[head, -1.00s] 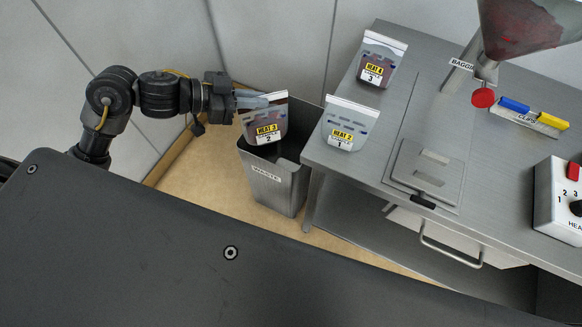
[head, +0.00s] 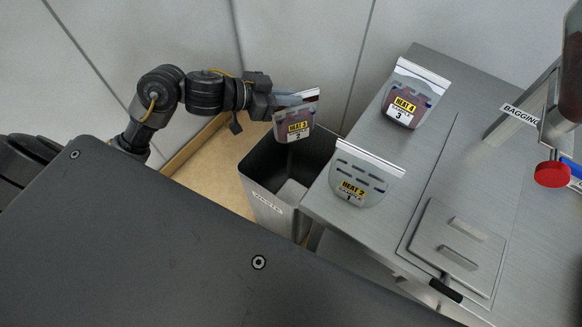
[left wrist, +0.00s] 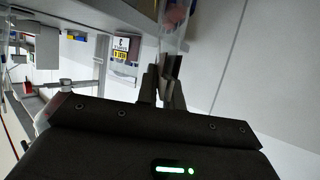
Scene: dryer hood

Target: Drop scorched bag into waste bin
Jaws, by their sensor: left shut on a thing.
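My left gripper (head: 290,99) is shut on the top edge of a bag labelled HEAT 3, sample 2 (head: 293,124). The bag has dark reddish contents and hangs over the back part of the open waste bin (head: 270,215). The grey bin stands on the floor left of the table, with a pale spot visible inside at its bottom. In the left wrist view, the gripper fingers (left wrist: 162,85) close on a clear bag (left wrist: 174,35), partly cut off at the top. My right gripper is not in view.
A metal table (head: 480,110) holds bag HEAT 2, sample 1 (head: 362,178) near its left edge and bag HEAT 4, sample 3 (head: 411,98) behind it. A flat plate (head: 455,250) and a red knob (head: 552,174) are further right. A wall stands behind the bin.

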